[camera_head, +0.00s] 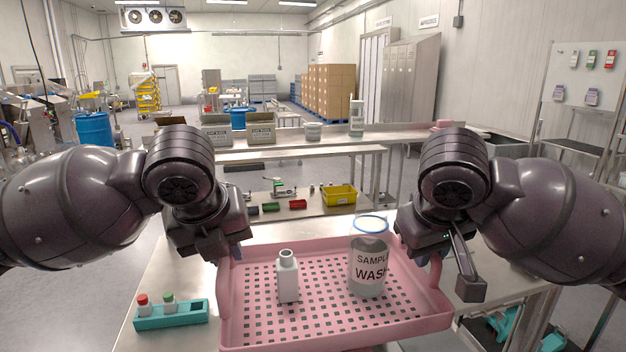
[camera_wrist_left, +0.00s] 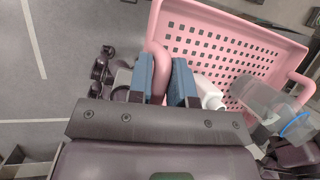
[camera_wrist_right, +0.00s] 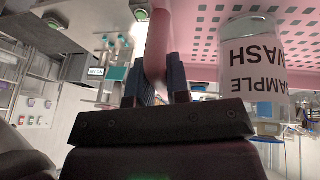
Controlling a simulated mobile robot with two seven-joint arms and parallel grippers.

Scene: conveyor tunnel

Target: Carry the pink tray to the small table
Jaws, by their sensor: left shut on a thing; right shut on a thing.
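The pink tray (camera_head: 330,335) has a perforated floor and side handles. It is in front of me, over or on a steel table; I cannot tell whether it touches. A white bottle (camera_head: 288,278) and a clear jar labelled "SAMPLE WASH" (camera_head: 368,262) stand upright in it. My left gripper (camera_wrist_left: 161,80) is shut on the tray's left handle (camera_wrist_left: 158,62). My right gripper (camera_wrist_right: 160,82) is shut on the tray's right handle (camera_wrist_right: 157,45). In the head view both fingertips are mostly hidden behind my wrists. I cannot tell which surface is the small table.
A teal rack (camera_head: 171,315) with red- and green-capped vials sits on the steel table left of the tray. A yellow bin (camera_head: 339,195) and small parts lie beyond the tray. A steel bench (camera_head: 290,152) runs behind. Open floor (camera_head: 75,270) shows at left.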

